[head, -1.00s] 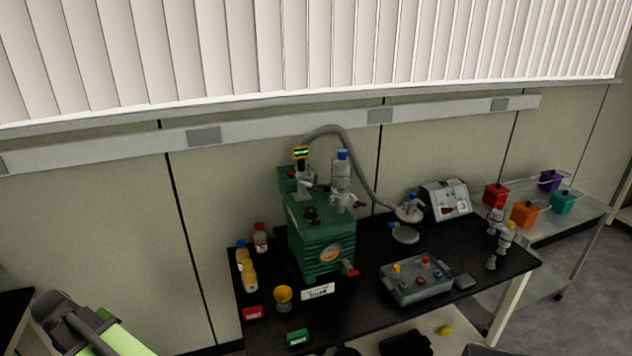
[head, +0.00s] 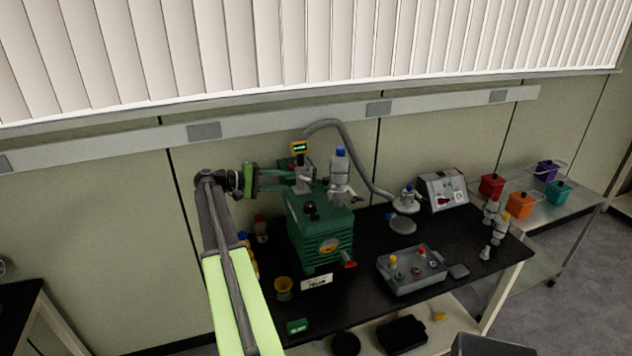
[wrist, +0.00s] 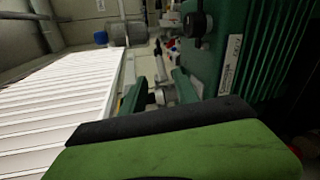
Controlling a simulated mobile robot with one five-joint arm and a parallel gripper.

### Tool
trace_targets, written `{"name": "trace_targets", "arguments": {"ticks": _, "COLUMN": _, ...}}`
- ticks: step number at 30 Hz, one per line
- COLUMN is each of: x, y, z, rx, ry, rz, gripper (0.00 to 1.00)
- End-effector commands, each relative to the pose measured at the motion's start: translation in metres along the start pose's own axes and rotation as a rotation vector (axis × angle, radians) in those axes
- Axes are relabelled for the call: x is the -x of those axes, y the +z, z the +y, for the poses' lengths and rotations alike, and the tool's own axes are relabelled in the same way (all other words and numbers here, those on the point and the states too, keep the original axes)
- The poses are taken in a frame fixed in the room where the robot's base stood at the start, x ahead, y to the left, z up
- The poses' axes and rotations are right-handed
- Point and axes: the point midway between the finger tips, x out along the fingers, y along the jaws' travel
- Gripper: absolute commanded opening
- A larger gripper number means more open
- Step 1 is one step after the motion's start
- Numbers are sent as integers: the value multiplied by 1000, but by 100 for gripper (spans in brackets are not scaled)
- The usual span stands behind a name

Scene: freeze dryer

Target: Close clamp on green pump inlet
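The green pump (head: 322,240) stands on the black bench. The green pump body (wrist: 235,50) shows at the right.
A grey fitting with a blue cap (head: 340,172) stands right of the inlet on the pump. A grey hose (head: 345,135) arches over to the right. Bottles (head: 260,228) stand left of the pump under my arm. A grey tray (head: 412,283) sits at front right.

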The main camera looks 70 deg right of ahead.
Motion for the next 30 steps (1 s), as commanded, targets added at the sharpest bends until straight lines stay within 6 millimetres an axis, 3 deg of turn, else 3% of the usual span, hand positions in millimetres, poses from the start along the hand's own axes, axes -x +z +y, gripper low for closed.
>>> {"name": "trace_targets", "arguments": {"ticks": 9, "x": -83, "y": 0, "z": -3, "rx": 0, "ry": -1, "rz": -1, "gripper": 37}}
{"name": "trace_targets", "arguments": {"ticks": 15, "x": -120, "y": -1, "z": -2, "rx": 0, "ry": -1, "rz": 0, "gripper": 37}}
{"name": "trace_targets", "arguments": {"ticks": 21, "x": -133, "y": -1, "z": -1, "rx": 0, "ry": -1, "rz": 3, "gripper": 37}}
{"name": "trace_targets", "arguments": {"ticks": 28, "x": -134, "y": -1, "z": -1, "rx": 0, "ry": -1, "rz": 3, "gripper": 37}}
{"name": "trace_targets", "arguments": {"ticks": 30, "x": -134, "y": -1, "z": -1, "rx": 0, "ry": -1, "rz": 3, "gripper": 29}}
